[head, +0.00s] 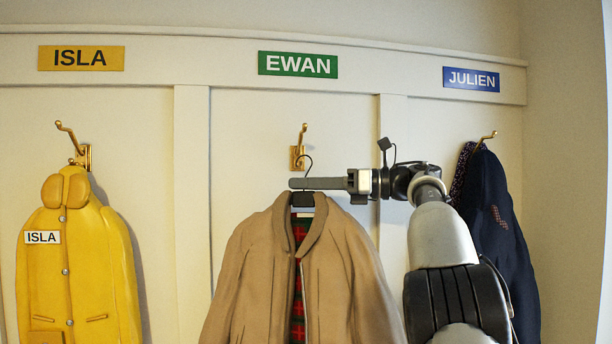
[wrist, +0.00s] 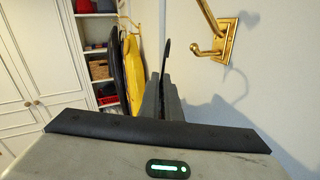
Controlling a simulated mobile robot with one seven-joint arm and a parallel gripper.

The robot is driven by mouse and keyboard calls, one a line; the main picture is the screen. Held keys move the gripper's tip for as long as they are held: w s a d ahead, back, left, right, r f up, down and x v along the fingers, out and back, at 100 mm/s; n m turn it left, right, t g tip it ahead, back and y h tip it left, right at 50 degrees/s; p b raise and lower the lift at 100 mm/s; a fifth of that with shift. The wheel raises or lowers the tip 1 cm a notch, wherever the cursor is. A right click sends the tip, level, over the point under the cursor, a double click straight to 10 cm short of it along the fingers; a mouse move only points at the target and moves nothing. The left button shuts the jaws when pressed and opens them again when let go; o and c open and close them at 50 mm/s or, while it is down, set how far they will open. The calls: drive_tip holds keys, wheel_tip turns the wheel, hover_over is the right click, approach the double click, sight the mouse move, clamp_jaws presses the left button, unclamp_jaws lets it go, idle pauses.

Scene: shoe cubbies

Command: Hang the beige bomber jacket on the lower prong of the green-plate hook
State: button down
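The beige bomber jacket (head: 257,270) with a red-green tartan lining hangs from a dark hanger (head: 303,200). My gripper (head: 308,183) is shut on the hanger's neck, with the wire hook sticking up above the fingers. The brass hook (head: 298,157) under the green EWAN plate (head: 298,65) is just above and behind my fingers; the hanger's wire partly overlaps it in the head view. In the wrist view, the hanger's wire tip (wrist: 167,47) stands left of the brass hook's lower prong (wrist: 207,53), apart from it in that picture.
A yellow jacket (head: 75,270) hangs on the ISLA hook (head: 78,150) at left. A dark navy jacket (head: 497,230) hangs on the JULIEN hook (head: 486,137) at right, partly behind my arm.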

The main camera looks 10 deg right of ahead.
drive_tip(key=shift+w+f+p, duration=0.2)
drive_tip(key=shift+w+p, duration=0.7)
drive_tip(key=shift+p, duration=0.05)
drive_tip(key=shift+w+f+p, duration=0.2)
drive_tip(key=shift+w+p, duration=0.75)
drive_tip(key=shift+w+f+p, duration=0.2)
drive_tip(key=shift+w+p, duration=0.7)
drive_tip(key=shift+p, duration=0.05)
drive_tip(key=c, duration=1.9)
unclamp_jaws()
drive_tip(key=shift+f, duration=0.1)
drive_tip(key=shift+d, duration=0.1)
